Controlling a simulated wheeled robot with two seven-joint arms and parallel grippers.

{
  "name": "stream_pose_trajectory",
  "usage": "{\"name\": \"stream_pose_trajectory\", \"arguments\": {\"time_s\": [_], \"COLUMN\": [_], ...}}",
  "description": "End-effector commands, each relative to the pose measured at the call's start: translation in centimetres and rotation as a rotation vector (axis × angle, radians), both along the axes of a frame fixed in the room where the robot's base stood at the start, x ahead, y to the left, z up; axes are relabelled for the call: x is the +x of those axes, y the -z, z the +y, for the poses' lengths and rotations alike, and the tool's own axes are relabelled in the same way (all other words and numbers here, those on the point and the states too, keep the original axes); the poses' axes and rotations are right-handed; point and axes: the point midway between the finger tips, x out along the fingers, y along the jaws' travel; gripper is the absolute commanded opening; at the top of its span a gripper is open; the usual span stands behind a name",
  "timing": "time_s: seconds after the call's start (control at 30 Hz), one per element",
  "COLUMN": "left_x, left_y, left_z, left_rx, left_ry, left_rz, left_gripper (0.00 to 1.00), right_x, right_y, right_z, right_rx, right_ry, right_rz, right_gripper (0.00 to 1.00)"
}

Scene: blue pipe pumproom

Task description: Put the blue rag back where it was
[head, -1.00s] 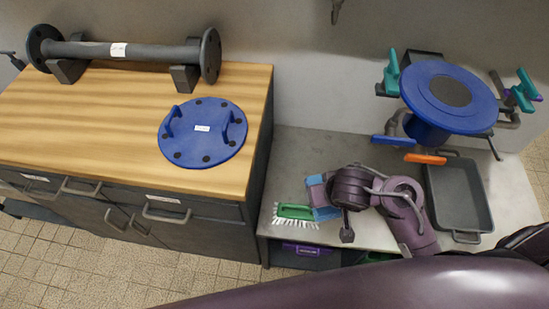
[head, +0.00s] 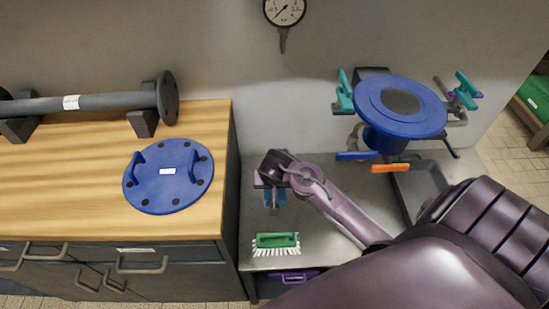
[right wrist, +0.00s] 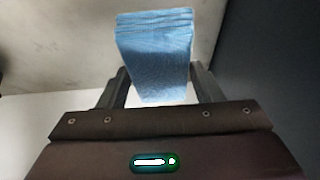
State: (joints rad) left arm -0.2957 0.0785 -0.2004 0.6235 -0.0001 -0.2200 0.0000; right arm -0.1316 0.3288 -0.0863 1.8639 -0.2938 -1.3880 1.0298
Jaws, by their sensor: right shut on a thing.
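The blue rag (head: 268,197) is a folded light-blue cloth. It hangs in my right gripper (head: 274,202), above the grey bench behind the green brush. In the right wrist view the rag (right wrist: 157,50) stands between the two dark fingers of the right gripper (right wrist: 155,88), which are shut on it. My left gripper is not in view.
A green brush with white bristles (head: 277,243) lies at the bench's front edge. The grey bench (head: 335,248) has a grey tray (head: 421,190) and a blue flanged valve (head: 402,108) to the right. The wooden cabinet (head: 75,190) with a blue disc (head: 168,190) stands left.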

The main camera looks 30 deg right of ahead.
Motion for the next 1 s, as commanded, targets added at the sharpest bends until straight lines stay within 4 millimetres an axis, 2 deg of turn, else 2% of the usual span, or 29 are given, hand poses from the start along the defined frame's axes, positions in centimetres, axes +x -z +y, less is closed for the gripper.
{"name": "stream_pose_trajectory", "arguments": {"time_s": [0.03, 0.2, 0.43, 0.6, 0.73, 1.0], "left_x": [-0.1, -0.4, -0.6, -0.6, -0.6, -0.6], "left_y": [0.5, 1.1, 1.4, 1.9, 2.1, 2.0], "left_z": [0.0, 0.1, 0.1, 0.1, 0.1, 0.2], "left_rx": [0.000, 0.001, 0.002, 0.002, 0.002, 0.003], "left_ry": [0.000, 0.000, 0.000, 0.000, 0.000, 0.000], "left_rz": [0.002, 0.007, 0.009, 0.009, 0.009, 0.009], "left_gripper": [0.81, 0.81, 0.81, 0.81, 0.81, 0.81], "right_x": [0.0, 0.0, 0.0, 0.0, 0.0, 0.0], "right_y": [1.7, 5.3, 7.3, 10.0, 11.0, 11.0], "right_z": [-0.1, -0.1, 0.0, 0.0, 0.0, 0.0], "right_rx": [-0.004, -0.003, -0.001, -0.002, -0.001, 0.000], "right_ry": [-0.002, -0.001, -0.001, -0.002, 0.000, 0.000], "right_rz": [0.003, 0.001, 0.001, 0.001, -0.001, -0.001], "right_gripper": [0.37, 0.37, 0.37, 0.37, 0.37, 0.37]}}
